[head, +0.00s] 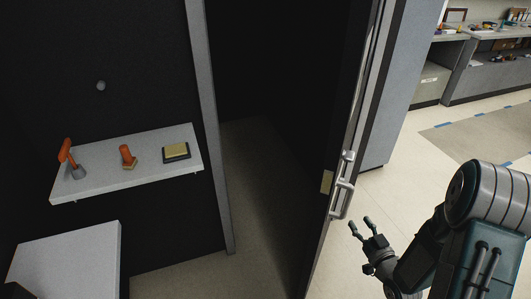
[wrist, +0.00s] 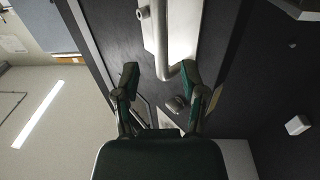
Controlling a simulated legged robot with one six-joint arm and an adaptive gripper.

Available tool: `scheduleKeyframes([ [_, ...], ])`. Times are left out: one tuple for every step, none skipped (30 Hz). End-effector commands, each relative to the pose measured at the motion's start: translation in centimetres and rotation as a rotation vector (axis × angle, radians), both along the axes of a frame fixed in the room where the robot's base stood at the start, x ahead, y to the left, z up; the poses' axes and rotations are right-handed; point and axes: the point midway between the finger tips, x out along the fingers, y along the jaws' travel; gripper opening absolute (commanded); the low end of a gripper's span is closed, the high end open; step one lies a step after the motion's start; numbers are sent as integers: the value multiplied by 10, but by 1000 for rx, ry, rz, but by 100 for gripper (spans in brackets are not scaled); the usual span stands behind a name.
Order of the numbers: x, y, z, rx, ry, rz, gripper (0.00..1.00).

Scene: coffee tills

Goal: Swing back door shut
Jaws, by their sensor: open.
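The dark door (head: 335,110) stands open at the right of a dark doorway in the head view. Its metal handle (head: 342,199) sits on the edge side facing right, with a brass latch plate (head: 326,182) on the door edge. My gripper (head: 360,225) is open and empty, a little right of and below the handle. In the wrist view the handle (wrist: 163,45) comes down between the two spread fingertips of my gripper (wrist: 160,75). I cannot tell whether either finger touches it.
A grey door frame post (head: 207,120) stands left of the opening. A wall shelf (head: 110,185) holds an orange-handled tool, a brush and a sponge-like block. A white box-like surface (head: 70,255) is below. Open tiled floor (head: 410,160) lies right of the door, with counters (head: 490,75) beyond.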

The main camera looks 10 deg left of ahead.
Motion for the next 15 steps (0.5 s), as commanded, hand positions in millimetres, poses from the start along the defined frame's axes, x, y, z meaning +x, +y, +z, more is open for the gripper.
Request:
scheduleKeyframes([
  [3,3,0,-1,0,3,54],
  [6,5,0,-1,0,4,54],
  [10,7,0,-2,-1,4,54],
  [13,8,0,-1,-2,3,54],
  [16,11,0,-1,-2,4,54],
  [21,14,0,-1,0,4,54],
  [24,15,0,-1,0,3,54],
  [28,17,0,-1,0,3,54],
  [32,20,0,-1,0,3,54],
  [35,22,0,-1,-2,4,54],
  [39,23,0,-2,-1,3,54],
  [43,26,0,-1,0,2,54],
  [47,28,0,-1,0,3,54],
  [50,30,0,0,-1,3,54],
  [54,32,0,-2,-1,3,54],
])
